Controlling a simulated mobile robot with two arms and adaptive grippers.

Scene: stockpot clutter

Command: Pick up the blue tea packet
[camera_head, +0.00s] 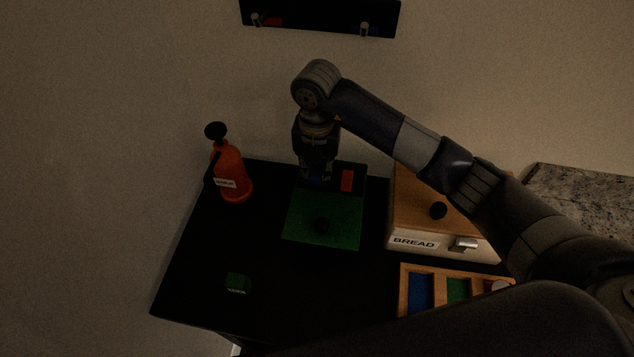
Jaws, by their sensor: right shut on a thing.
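My right arm comes in from the right and bends down at the back of the dark table. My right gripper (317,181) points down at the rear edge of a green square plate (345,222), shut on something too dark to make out. A blue patch (419,293) shows in the left compartment of a wooden divided box (403,280) at the lower right; I cannot tell whether it is the blue tea packet. A green patch (458,290) shows in the compartment beside it. My left gripper is not in view.
An orange bottle (230,172) with a black top stands back left. A small green box (238,283) lies front left. A red panel (347,181) sits behind the green plate. A wooden bread box (420,242) stands right. The table's front middle is clear.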

